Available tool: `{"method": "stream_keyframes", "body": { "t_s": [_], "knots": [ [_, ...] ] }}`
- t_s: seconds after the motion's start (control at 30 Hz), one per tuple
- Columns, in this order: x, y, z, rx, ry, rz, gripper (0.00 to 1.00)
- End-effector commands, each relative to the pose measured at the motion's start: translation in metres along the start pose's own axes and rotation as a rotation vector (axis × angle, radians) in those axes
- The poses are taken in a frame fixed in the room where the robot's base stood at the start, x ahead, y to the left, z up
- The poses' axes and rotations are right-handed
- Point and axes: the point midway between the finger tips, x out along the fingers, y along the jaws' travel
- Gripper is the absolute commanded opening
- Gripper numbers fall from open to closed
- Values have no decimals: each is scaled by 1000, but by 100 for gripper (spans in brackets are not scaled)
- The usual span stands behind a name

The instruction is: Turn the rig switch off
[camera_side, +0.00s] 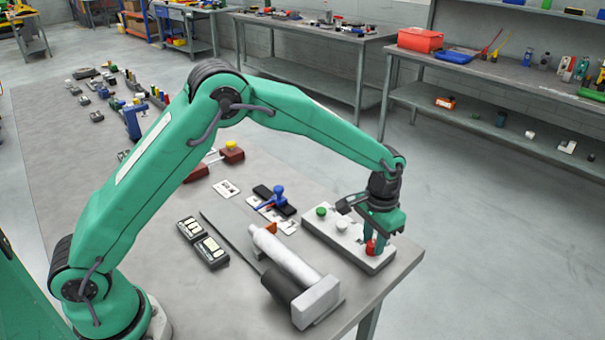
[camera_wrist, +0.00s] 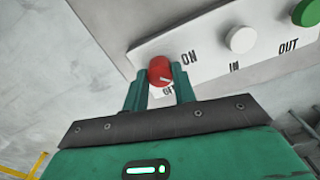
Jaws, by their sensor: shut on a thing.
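The rig switch is a red knob (camera_side: 370,248) at the near right end of a white panel (camera_side: 352,247). In the wrist view the red knob (camera_wrist: 159,68) sits beside the printed words ON and OFF. A short white mark on it slants toward the lower right, near OFF; its exact setting is hard to tell. My gripper (camera_side: 371,238) reaches down over the knob. In the wrist view my gripper (camera_wrist: 160,82) has its two green fingers on either side of the knob, shut on it. The fingers hide part of the OFF label.
A white knob (camera_wrist: 240,39) marked IN and a green knob (camera_wrist: 307,12) marked OUT stand on the same panel. A grey-white cylinder rig (camera_side: 285,258) lies left of it. Blue-handled part (camera_side: 278,193) and dark boxes (camera_side: 211,250) are farther left. The table edge is close.

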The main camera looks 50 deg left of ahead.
Motion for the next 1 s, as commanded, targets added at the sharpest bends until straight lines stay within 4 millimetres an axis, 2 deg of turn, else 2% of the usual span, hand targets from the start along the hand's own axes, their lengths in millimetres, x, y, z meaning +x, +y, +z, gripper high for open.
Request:
{"method": "stream_keyframes", "body": {
  "t_s": [0.6, 1.0],
  "knots": [
    [-1, 0, 1, 567, -2, 0, 4],
    [-1, 0, 1, 761, -3, 1, 4]
  ]
}}
